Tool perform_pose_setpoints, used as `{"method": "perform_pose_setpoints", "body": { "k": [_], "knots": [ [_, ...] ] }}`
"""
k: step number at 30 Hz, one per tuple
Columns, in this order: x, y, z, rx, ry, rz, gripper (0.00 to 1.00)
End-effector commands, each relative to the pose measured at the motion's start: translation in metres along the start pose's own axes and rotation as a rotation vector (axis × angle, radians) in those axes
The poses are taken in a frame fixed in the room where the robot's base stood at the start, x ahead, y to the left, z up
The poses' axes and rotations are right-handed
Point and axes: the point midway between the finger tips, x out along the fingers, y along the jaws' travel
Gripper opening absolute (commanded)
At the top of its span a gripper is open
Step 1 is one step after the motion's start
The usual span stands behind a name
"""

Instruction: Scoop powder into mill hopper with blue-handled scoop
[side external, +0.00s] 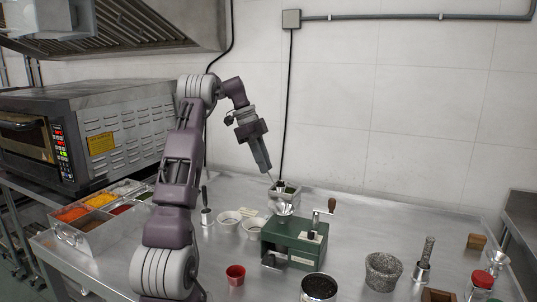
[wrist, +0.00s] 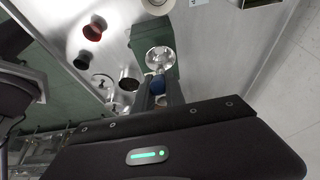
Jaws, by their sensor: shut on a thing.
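My gripper (side external: 267,170) points down above the green mill (side external: 292,246), and it also shows in the wrist view (wrist: 160,97). It is shut on a blue handle (wrist: 157,86), seen between the fingers; I take this as the scoop's handle. A thin metal piece extends below the fingertips in the side view. A shiny round metal bowl (wrist: 160,60) lies just beyond the fingers over the mill. The mill's metal hopper (side external: 283,208) is directly below the gripper in the side view. Scoop bowl and hopper overlap in view, so I cannot tell whether they touch or whether powder is inside.
The mill's crank (side external: 325,213) stands at its right. A dark-filled canister (side external: 318,288) and stone mortar (side external: 383,271) stand in front and right.

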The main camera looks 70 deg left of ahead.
Motion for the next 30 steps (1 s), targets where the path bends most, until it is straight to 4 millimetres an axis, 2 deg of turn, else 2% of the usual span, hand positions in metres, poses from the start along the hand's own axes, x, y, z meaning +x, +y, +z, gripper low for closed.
{"method": "perform_pose_setpoints", "body": {
  "k": [3,30],
  "knots": [
    [0.009,0.000,0.003,0.001,0.000,-0.001,0.00],
    [0.040,0.000,0.015,-0.001,-0.001,-0.002,0.00]
  ]
}}
